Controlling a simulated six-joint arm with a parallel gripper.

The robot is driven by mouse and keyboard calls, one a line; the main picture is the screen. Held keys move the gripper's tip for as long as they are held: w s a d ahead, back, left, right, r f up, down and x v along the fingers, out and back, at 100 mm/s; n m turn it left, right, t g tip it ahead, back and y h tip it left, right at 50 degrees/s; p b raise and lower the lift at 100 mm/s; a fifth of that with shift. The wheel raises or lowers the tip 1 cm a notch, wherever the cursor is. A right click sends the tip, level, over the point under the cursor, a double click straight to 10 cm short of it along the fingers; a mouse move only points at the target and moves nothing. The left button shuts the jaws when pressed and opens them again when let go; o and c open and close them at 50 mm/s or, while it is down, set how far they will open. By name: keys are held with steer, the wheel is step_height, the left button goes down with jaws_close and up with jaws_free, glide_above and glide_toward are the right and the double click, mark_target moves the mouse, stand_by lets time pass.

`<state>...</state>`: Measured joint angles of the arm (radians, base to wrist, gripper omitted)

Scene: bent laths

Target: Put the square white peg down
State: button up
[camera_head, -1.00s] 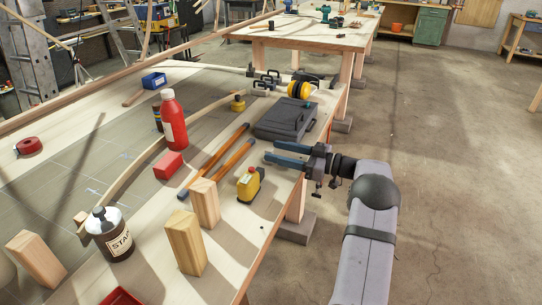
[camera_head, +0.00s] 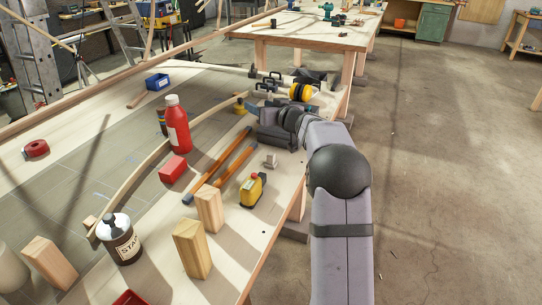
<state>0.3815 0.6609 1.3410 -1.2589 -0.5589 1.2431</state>
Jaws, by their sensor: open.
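A small pale, blocky piece (camera_head: 270,161), which looks like the square white peg, stands on the bench top to the right of the orange-and-dark rods. My gripper (camera_head: 254,109) is over the far part of the bench, beyond the peg and apart from it. One blue finger shows clearly; the other is hard to make out against the dark case. The jaws are open and I see nothing held between them.
The dark case (camera_head: 278,136) lies under my wrist. A bent lath crosses the bench (camera_head: 262,228). The floor at right is clear.

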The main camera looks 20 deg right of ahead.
steer(key=m+h, duration=0.2)
steer(key=m+g+h+p, duration=0.5)
steer(key=m+g+h, duration=0.2)
steer(key=g, duration=0.2)
glide_toward(270, 156)
steer(key=x, duration=0.3)
steer(key=shift+w+f, duration=0.25)
steer(key=shift+w, duration=0.1)
steer(key=shift+f, duration=0.3)
steer(key=shift+p+x, duration=0.4)
steer(key=shift+x, duration=0.7)
steer(key=shift+d+p+x, duration=0.25)
steer(key=shift+p+x, duration=0.9)
steer(key=shift+x, duration=0.75)
steer(key=shift+w+d+f, duration=0.3)
steer(key=shift+d+f, duration=0.05)
steer(key=shift+f, duration=0.05)
